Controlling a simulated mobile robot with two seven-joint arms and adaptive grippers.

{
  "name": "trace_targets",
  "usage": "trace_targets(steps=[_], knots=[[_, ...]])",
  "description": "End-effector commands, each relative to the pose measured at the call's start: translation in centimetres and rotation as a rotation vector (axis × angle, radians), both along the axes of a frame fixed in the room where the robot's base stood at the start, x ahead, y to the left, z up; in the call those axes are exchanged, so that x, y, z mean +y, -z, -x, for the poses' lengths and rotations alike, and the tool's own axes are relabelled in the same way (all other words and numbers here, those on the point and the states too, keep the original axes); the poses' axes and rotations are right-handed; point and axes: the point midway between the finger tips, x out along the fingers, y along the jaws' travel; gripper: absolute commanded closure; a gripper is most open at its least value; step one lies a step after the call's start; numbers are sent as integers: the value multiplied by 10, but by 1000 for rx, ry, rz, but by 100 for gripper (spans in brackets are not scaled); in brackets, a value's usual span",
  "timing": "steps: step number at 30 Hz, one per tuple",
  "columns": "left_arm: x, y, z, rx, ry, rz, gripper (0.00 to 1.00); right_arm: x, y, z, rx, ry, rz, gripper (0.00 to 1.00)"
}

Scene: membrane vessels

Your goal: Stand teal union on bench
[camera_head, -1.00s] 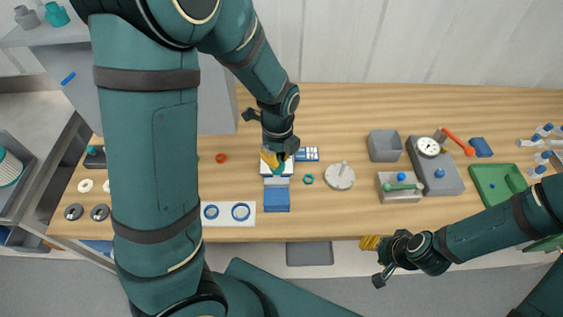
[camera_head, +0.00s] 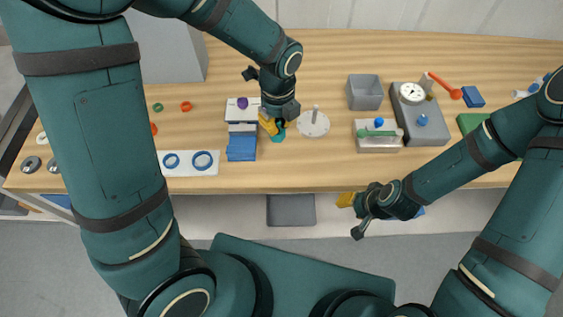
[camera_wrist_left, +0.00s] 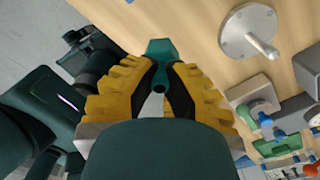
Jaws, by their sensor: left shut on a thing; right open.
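The teal union (camera_head: 278,135) is between the fingertips of my left gripper (camera_head: 270,124), which is shut on it. In the left wrist view, the teal union (camera_wrist_left: 160,47) shows a wide flat-sided part beyond the yellow fingers (camera_wrist_left: 158,85) and a round open end between them. It is over the bench (camera_head: 340,170), between the blue block and the white disc; I cannot tell whether it touches the wood. My right gripper (camera_head: 347,208) is open and empty at the bench's front edge.
A white disc with a peg (camera_head: 313,124) is close on the right. A blue block (camera_head: 241,148) and a white stand with a purple piece (camera_head: 242,103) are close on the left. A grey bin (camera_head: 364,92) and a gauge box (camera_head: 420,115) stand further right.

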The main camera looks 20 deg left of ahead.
Motion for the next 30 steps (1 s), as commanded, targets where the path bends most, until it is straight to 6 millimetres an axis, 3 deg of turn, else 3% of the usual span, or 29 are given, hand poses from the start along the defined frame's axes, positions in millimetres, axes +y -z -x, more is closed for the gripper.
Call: trace_targets(steps=[5,13,20,26,30], knots=[[-3,13,0,2,12,-2,100,1,6,0,1,-1,0,53],[-3,57,0,1,13,-3,100,1,14,3,7,-6,-2,53],[-3,74,0,1,12,-2,100,1,16,4,9,-8,-2,53],[-3,100,0,1,12,-2,100,2,21,6,12,-11,-3,53],[-3,102,0,-2,12,-1,100,2,21,6,12,-11,-3,53]])
